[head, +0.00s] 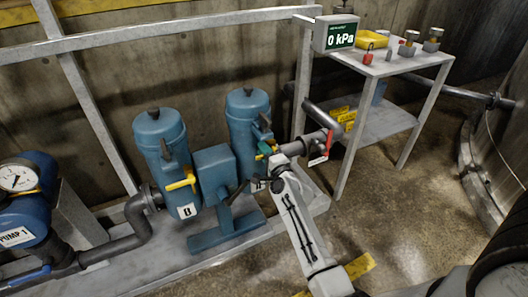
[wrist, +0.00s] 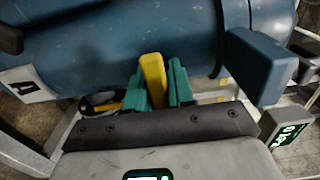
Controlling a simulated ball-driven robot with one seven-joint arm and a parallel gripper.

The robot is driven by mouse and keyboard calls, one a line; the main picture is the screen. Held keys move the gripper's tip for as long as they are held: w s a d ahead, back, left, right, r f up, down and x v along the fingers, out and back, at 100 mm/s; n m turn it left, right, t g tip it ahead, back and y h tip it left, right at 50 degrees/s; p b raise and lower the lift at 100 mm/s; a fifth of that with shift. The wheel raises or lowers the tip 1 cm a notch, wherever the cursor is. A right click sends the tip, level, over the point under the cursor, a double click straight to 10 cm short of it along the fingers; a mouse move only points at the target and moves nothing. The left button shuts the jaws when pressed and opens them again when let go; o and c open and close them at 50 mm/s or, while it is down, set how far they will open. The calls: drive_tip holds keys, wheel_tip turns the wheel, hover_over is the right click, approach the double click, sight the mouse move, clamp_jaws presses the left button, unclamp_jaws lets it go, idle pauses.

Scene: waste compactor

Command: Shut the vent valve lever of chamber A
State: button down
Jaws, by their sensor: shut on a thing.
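Chamber A (head: 248,112) is the blue cylinder right of the blue centre block in the head view. In the wrist view, its blue body (wrist: 110,50) fills the top, with a white label "A" (wrist: 30,84) at left. The yellow vent valve lever (wrist: 152,76) points toward my palm, between the two green fingers of my gripper (wrist: 157,86). My gripper is shut on the lever. In the head view, my gripper (head: 265,149) is at the right front of chamber A, and it hides most of the lever.
Chamber B (head: 160,142) stands left, with its own yellow lever (head: 181,184) sticking out sideways. A red-handled valve (head: 318,160) sits on the pipe close right of my gripper. A "0 kPa" display (head: 341,40) and a grey side table (head: 405,64) stand right. Floor in front is open.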

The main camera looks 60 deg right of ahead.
drive_tip(key=c, duration=1.1)
unclamp_jaws()
drive_tip(key=shift+o, duration=0.2)
drive_tip(key=shift+s, duration=0.1)
drive_tip(key=p+v, duration=0.1)
drive_tip(key=v, duration=0.9)
drive_tip(key=shift+s+a+p, duration=0.25)
drive_tip(key=shift+p, duration=0.1)
drive_tip(key=a+n+g+y+p, duration=0.6)
drive_tip(key=a+n+y, duration=0.5)
drive_tip(key=a+n, duration=0.75)
drive_tip(key=s+a+r+n+g+p, duration=0.2)
drive_tip(key=s+a+n+g, duration=0.1)
drive_tip(key=s, duration=0.5)
drive_tip(key=s+a+r+n+g+h+p, duration=0.1)
drive_tip(key=s+a+r+n+g+p, duration=0.2)
drive_tip(key=s+a+g, duration=0.2)
drive_tip(key=s+a, duration=0.1)
drive_tip(key=s, duration=0.2)
drive_tip(key=shift+s, duration=0.25)
